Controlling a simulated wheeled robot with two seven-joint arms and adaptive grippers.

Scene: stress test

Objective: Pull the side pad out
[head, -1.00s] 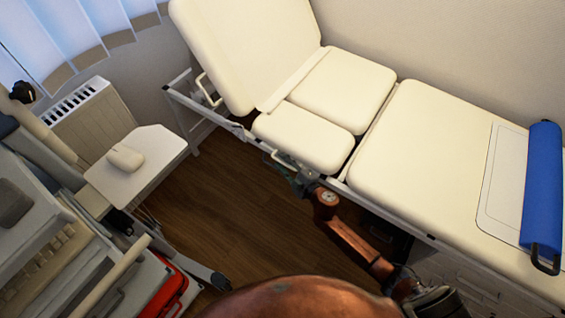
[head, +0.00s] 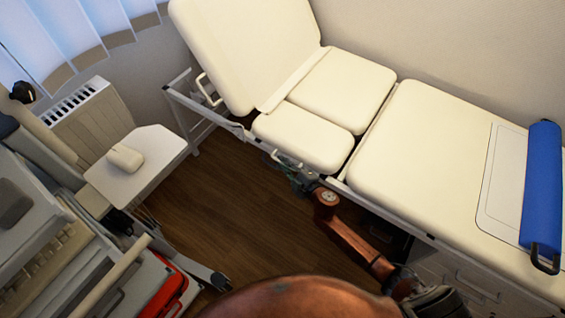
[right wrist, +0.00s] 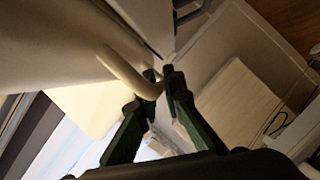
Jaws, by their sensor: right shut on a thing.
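The side pad (head: 303,138) is a small cream cushion on the near side of the examination couch, beside a matching cushion (head: 343,88). A pale bar handle (head: 286,161) sits at its near edge. My right gripper (head: 297,177) is at that handle, small and dark in the head view. In the right wrist view its green-black fingers (right wrist: 162,82) are shut on the end of the curved cream handle (right wrist: 128,70). My left gripper is in neither view.
The raised backrest (head: 240,45) is at the top and the long couch section (head: 430,150) at right, with a blue roll (head: 542,190). A white side table (head: 150,165) and a cluttered cart (head: 60,250) stand left. Wooden floor (head: 220,205) is clear between.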

